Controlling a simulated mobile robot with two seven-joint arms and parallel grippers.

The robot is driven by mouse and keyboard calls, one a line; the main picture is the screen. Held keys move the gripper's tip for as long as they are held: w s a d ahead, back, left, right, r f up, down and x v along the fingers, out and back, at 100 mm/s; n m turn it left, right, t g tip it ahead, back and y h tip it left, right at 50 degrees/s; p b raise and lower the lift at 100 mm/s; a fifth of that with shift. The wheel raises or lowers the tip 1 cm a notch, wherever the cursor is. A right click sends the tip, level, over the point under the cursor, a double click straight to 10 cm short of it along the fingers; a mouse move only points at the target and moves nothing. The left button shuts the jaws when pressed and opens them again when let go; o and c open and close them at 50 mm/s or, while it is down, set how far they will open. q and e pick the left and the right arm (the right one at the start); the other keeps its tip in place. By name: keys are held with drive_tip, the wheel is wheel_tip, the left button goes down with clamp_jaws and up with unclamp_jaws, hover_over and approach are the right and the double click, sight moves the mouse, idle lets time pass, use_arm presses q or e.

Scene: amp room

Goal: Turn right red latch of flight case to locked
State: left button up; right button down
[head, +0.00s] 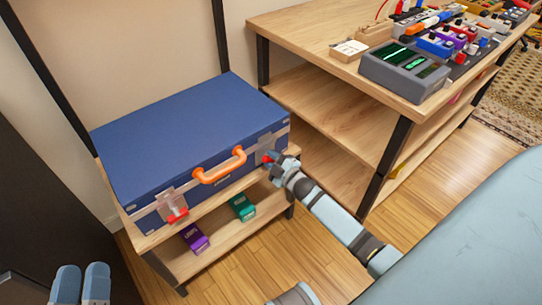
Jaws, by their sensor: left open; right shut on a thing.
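A blue flight case (185,130) lies closed on the top of a small wooden shelf. An orange handle (222,172) is on its front. The left red latch (177,215) is on the front near the left end. My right gripper (272,159) is at the front right of the case, shut on the right red latch (267,157). Only a little red shows there; the gripper hides the rest, so I cannot tell the latch's angle. My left gripper (81,283) is open and empty at the bottom left, apart from the case.
A purple box (195,238) and a green box (243,207) sit on the lower shelf. A wooden bench (310,40) at the right carries a grey device (405,70) and several pedals. Its dark leg (385,165) stands beside my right arm. The wooden floor in front is clear.

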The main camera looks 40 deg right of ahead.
drive_tip(key=shift+r+n, duration=0.1)
drive_tip(key=shift+n, duration=2.5)
use_arm(q)
drive_tip(key=shift+r, duration=0.3)
use_arm(e)
drive_tip(key=shift+r+n, duration=0.1)
drive_tip(key=shift+n, duration=0.9)
use_arm(q)
drive_tip(key=shift+f, duration=0.1)
use_arm(e)
drive_tip(key=c, duration=1)
unclamp_jaws()
